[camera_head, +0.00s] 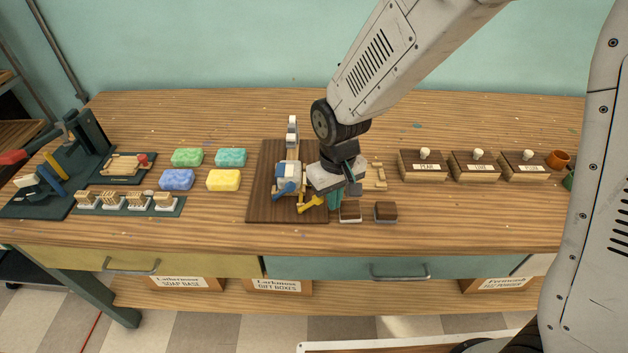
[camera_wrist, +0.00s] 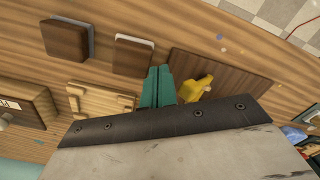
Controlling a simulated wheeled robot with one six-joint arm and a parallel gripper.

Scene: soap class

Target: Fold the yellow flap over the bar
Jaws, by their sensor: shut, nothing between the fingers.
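The yellow flap (camera_head: 311,204) sticks out toward the front from a blue and white wrapped piece (camera_head: 289,180), which I take to hold the bar. This stands on a dark wooden board (camera_head: 259,208). The flap is not over the piece's top. In the wrist view the yellow flap (camera_wrist: 195,88) shows just right of my fingers. My gripper (camera_head: 335,200) points down near the board's right edge, right of the flap. Its teal fingers (camera_wrist: 157,86) are together and empty. Whether they touch the flap I cannot tell. My wrist hides part of the board.
Two brown-topped blocks (camera_head: 350,212) (camera_head: 385,212) stand close to the right of my gripper. A pale wooden frame (camera_head: 379,176) lies behind them. Several colored sponge-like soaps (camera_head: 224,180) are left of the board. Labelled wooden boxes (camera_head: 424,166) stand farther right.

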